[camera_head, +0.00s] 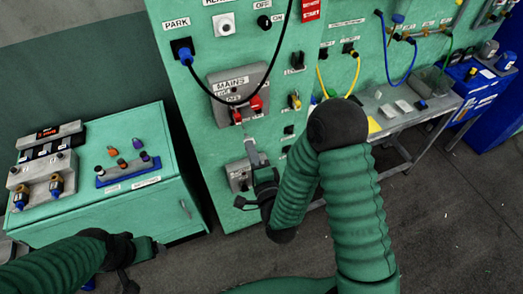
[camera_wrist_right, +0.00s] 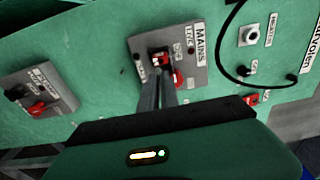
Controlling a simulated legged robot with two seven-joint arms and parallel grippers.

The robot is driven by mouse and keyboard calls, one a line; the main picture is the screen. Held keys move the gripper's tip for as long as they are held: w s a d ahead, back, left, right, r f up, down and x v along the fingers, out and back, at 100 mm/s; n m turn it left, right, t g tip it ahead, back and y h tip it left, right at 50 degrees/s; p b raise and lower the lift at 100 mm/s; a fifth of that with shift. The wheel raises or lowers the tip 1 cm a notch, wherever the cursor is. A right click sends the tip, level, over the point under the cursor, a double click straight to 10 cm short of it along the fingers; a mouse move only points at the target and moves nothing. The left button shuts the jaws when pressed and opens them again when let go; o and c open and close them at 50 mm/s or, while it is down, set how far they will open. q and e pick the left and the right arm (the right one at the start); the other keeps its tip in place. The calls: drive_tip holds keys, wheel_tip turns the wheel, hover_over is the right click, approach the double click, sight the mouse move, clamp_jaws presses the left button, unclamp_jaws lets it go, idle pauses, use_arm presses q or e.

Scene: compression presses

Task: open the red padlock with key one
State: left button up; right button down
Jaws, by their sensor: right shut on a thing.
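The grey MAINS box (camera_head: 222,82) is on the green panel, with a red padlock (camera_head: 257,103) at its lower right and a second red part (camera_head: 237,117) to its left. In the wrist view, the box (camera_wrist_right: 197,72) is straight ahead and a red padlock (camera_wrist_right: 178,80) shows beside my fingers. My right gripper (camera_head: 251,150) points up at the box from below. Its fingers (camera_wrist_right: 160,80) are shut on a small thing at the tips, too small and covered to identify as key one. My left gripper (camera_head: 128,280) is low at the left; its jaws are unclear.
A second grey box with a red switch (camera_wrist_right: 36,108) is beside the MAINS box in the wrist view. A black cable (camera_head: 262,88) loops by the MAINS box. A green cabinet (camera_head: 160,205) at left holds a blue tray (camera_head: 128,172). A grey bench (camera_head: 440,105) stands right.

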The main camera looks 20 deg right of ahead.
sight(248, 139)
drive_tip(key=w, duration=0.2)
drive_tip(key=w+d, duration=0.1)
drive_tip(key=w, duration=0.1)
drive_tip(key=shift+w+d, duration=0.1)
drive_tip(key=shift+w, duration=0.2)
drive_tip(key=shift+d+f, duration=0.1)
drive_tip(key=shift+d, duration=0.1)
drive_tip(key=shift+a, duration=0.25)
drive_tip(key=shift+d, duration=0.35)
drive_tip(key=shift+a+r, duration=0.2)
drive_tip(key=shift+a, duration=0.8)
drive_tip(key=shift+a+b, duration=0.2)
drive_tip(key=shift+b, duration=0.1)
drive_tip(key=shift+d, duration=0.6)
use_arm(q)
drive_tip(key=shift+a+f, duration=0.6)
drive_tip(key=shift+a, duration=0.1)
use_arm(e)
drive_tip(key=shift+a, duration=0.85)
